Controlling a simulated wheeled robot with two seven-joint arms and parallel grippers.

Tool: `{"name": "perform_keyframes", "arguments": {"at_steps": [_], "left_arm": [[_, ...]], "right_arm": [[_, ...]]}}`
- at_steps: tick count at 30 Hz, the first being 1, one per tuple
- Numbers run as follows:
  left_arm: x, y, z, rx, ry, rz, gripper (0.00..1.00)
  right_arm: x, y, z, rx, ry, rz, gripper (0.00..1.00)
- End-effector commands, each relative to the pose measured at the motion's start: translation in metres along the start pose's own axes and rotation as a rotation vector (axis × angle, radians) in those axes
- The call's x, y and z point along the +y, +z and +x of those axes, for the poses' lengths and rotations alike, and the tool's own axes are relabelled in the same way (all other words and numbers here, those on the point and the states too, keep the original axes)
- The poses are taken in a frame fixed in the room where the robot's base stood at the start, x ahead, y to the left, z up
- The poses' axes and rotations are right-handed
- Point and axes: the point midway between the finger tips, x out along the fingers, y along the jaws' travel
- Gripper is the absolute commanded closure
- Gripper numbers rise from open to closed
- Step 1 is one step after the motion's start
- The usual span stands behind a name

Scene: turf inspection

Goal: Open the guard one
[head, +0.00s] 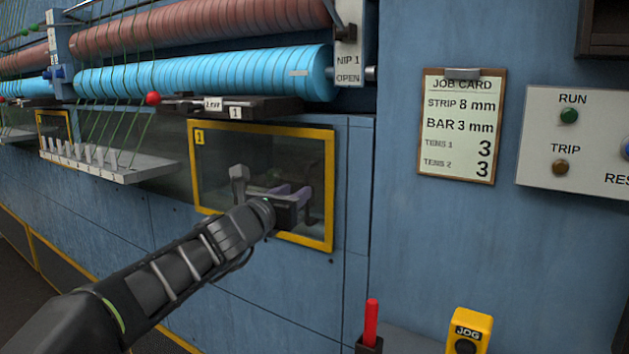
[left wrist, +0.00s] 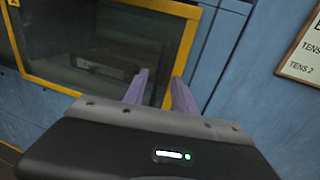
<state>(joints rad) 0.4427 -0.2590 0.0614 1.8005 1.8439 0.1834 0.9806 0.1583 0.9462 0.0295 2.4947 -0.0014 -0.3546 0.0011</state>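Guard one is a see-through dark panel in a yellow frame (head: 329,190), marked 1, set in the blue machine front. It looks closed. In the left wrist view its yellow frame (left wrist: 187,45) runs behind my fingers. A dark bent bar (head: 311,206), perhaps its handle, shows at the panel's right part beside my fingers. My left gripper (head: 296,192) is in front of the guard's lower right part. My right gripper is out of view.
Blue rollers (head: 200,73) and a dark ledge (head: 262,106) sit above the guard. A pinned rack (head: 110,168) juts out at left. A job card (head: 458,125), a button panel (head: 580,140), a red handle (head: 371,322) and a yellow JOG box (head: 468,328) are at right.

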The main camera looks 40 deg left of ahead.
Motion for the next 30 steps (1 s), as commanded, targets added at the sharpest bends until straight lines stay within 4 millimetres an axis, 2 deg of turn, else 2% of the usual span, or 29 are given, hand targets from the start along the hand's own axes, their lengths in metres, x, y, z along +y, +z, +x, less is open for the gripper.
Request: {"name": "perform_keyframes", "arguments": {"at_steps": [8, 13, 24, 30], "left_arm": [[0.000, 0.000, 0.000, 0.000, 0.000, 0.001, 0.67], [0.000, -0.001, 0.009, 0.002, 0.000, 0.003, 0.67], [0.000, 0.000, 0.062, 0.002, 0.000, 0.001, 0.67], [0.000, 0.000, 0.077, 0.001, 0.000, 0.002, 0.67]], "right_arm": [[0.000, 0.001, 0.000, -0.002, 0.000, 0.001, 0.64], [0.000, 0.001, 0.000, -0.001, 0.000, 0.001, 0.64], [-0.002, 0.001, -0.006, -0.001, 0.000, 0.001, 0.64], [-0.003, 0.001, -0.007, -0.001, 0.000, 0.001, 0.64]]}}
